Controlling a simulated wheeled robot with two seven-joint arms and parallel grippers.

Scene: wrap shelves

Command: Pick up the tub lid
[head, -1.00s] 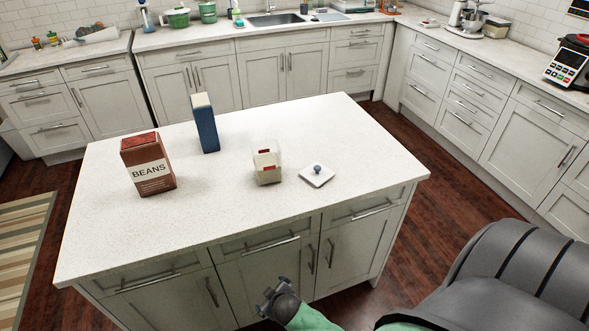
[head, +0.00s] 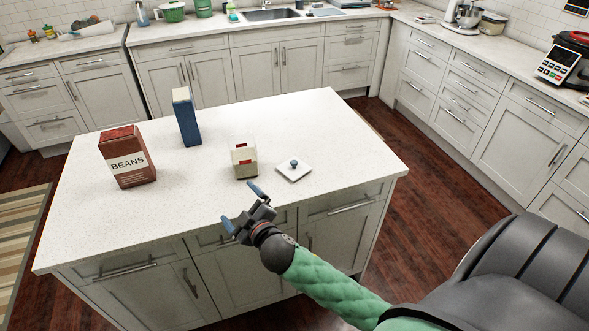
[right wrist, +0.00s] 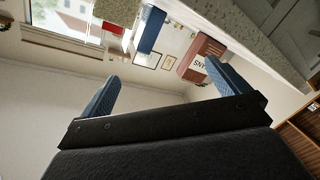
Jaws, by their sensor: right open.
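The tub lid (head: 293,171) is a white square plate with a blue-grey knob. The lid cannot be made out in that view. My left gripper is not in view.
A brown beans box (head: 127,160) and a blue box (head: 186,117) stand on the island counter (head: 90,225), left of the tub. The counter's right part around the lid is clear. Back counters hold a sink (head: 272,14) and appliances.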

